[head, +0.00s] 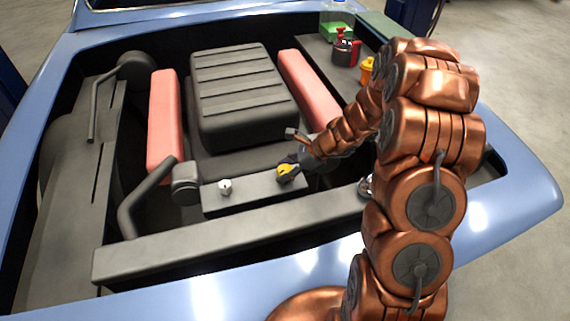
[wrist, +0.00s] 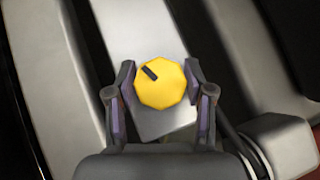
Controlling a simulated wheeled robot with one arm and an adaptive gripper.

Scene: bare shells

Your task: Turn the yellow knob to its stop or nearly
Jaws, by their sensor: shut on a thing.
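The yellow knob (head: 284,171) sits on a grey box in the front of the engine bay. In the wrist view the knob (wrist: 160,86) is a faceted yellow disc with a dark mark pointing to its upper left. My gripper (wrist: 160,88) has one finger on each side of the knob, shut on it. In the head view my gripper (head: 290,165) reaches the knob from the right and hides part of it.
A white knob (head: 225,187) stands on the same box (head: 255,197), left of the yellow one. A ribbed black engine cover (head: 240,90) and pink-red covers (head: 163,115) lie behind.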

